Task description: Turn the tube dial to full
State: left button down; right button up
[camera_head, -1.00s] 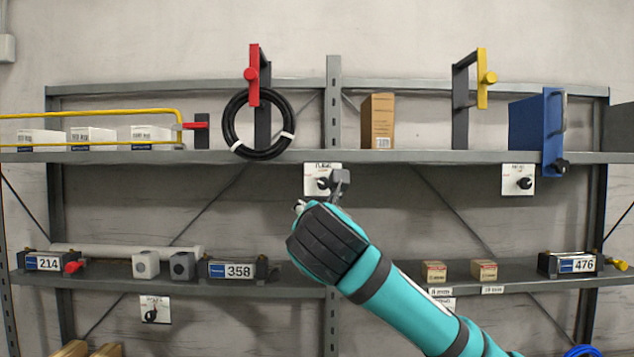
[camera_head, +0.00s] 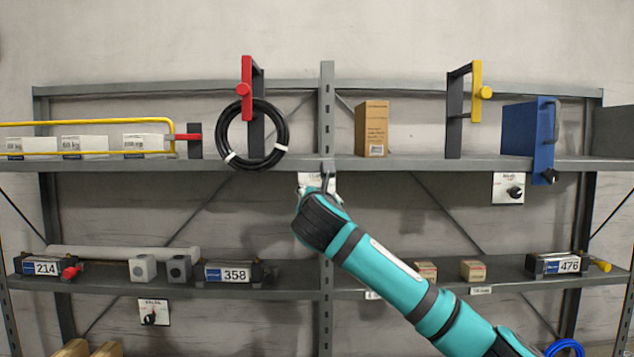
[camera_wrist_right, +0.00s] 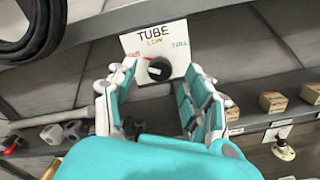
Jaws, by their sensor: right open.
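The tube dial's black knob (camera_wrist_right: 158,70) sits on a white plate (camera_wrist_right: 135,46) marked TUBE, with a red label at left, yellow LOW at top and a green label at right. A pale mark shows on the knob's left side. My right gripper (camera_wrist_right: 158,84) is open, its fingers to either side of the knob; contact cannot be told. In the head view my right gripper (camera_head: 326,186) covers most of the plate (camera_head: 306,179), and the knob is hidden. My left gripper is not in view.
A black hose coil (camera_head: 231,153) hangs left of the plate at the upper shelf (camera_head: 420,164). Another dial plate (camera_head: 507,188) is at right. A cardboard box (camera_head: 371,128) stands above. Small boxes (camera_head: 472,270) sit on the lower shelf.

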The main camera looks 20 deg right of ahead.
jog(key=shift+p+x, duration=0.5)
jog(key=shift+x, duration=1)
jog(key=shift+c, duration=0.2)
grip_shut()
